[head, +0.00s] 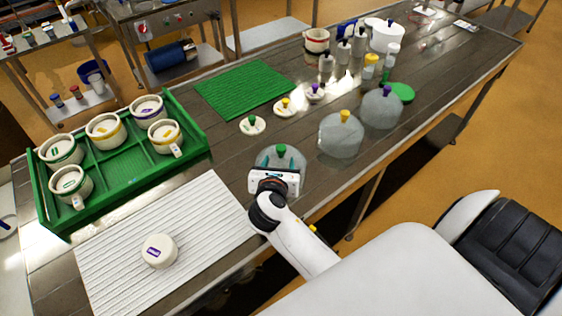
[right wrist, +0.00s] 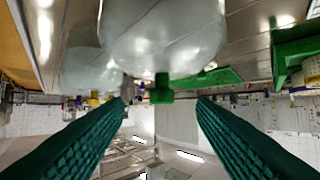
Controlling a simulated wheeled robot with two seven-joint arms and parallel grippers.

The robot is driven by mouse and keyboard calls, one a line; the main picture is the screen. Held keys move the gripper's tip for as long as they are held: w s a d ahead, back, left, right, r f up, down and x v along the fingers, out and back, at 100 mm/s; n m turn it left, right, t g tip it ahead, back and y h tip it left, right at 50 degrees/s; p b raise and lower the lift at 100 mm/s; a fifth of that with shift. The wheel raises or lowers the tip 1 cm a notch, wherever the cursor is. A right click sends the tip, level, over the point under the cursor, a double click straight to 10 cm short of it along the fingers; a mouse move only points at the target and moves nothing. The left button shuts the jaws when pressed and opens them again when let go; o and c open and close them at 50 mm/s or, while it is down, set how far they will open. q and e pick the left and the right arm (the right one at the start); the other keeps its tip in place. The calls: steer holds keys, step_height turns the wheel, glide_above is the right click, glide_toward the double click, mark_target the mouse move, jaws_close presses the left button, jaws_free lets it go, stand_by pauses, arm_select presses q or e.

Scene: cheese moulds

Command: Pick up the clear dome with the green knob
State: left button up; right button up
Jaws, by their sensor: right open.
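The clear dome with the green knob (head: 262,158) stands on the dark wooden table near its front edge. My right gripper (head: 280,162) is in front of this dome, its two green fingers spread on either side of the knob's line. In the right wrist view, which looks upside down, the green knob (right wrist: 160,88) shows between the open fingertips (right wrist: 162,100), with the dome (right wrist: 165,40) above it in the picture. Nothing is held; I cannot tell how far the fingertips reach past the knob. My left gripper is not in view.
A yellow-knobbed dome (head: 341,138) and a purple-knobbed dome (head: 381,110) stand close by to the right. Small lids with green (head: 252,125) and yellow (head: 284,106) knobs lie behind. A white ribbed mat (head: 200,235) and a green tray (head: 110,200) with several moulds are left.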

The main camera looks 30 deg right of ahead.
mark_target(282, 146)
steer(key=x, duration=0.4)
steer(key=shift+w+d+p, duration=0.3)
steer(key=shift+w+p, duration=0.15)
steer(key=p+x, duration=0.1)
steer(key=x, duration=0.3)
steer(key=shift+w+d, duration=0.15)
steer(key=shift+w, duration=0.2)
steer(key=shift+s, duration=0.1)
steer(key=shift+c, duration=1.4)
jaws_close()
